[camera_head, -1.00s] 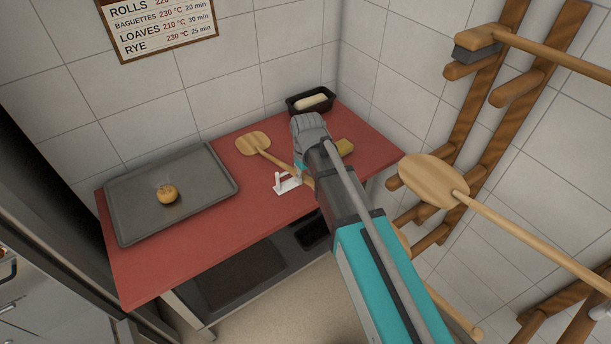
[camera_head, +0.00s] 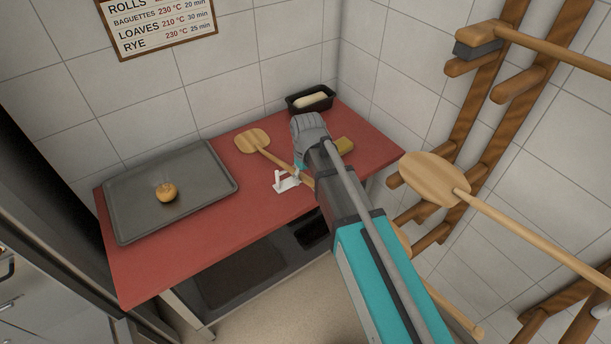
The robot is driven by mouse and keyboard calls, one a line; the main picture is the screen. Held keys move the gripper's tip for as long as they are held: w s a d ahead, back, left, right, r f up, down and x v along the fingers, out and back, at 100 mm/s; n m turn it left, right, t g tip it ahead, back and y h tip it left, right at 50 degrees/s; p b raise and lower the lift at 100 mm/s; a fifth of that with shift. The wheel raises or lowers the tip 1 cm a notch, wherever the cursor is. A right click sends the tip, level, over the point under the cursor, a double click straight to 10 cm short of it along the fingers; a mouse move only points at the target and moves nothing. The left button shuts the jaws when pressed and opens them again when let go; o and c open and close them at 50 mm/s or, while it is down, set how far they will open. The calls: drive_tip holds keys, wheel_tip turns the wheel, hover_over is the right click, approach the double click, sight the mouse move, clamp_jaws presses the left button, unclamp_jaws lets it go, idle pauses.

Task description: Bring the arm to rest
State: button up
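My arm reaches from the lower right up over the red counter (camera_head: 225,223).
A grey tray (camera_head: 125,222) with a round roll (camera_head: 166,192) lies on the left. A wall rack holds a large peel (camera_head: 434,181) and a brush (camera_head: 482,41) on the right.

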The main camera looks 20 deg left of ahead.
drive_tip(key=shift+r, duration=0.1)
idle(0.3)
drive_tip(key=shift+r+p, duration=3.45)
drive_tip(key=shift+p, duration=0.05)
drive_tip(key=s+d+f+m+b, duration=0.1)
drive_tip(key=d+m, duration=0.2)
drive_tip(key=d, duration=0.8)
drive_tip(key=s+d+f+m+b, duration=0.1)
drive_tip(key=s+d+m, duration=0.1)
drive_tip(key=d, duration=0.9)
drive_tip(key=s+d+f+m+b, duration=0.1)
drive_tip(key=d+m, duration=0.3)
drive_tip(key=d, duration=0.7)
drive_tip(key=shift+s+d, duration=0.35)
drive_tip(key=shift+s, duration=0.4)
drive_tip(key=shift+s+d+m, duration=0.15)
drive_tip(key=shift+d+m, duration=0.25)
drive_tip(key=shift+d, duration=0.05)
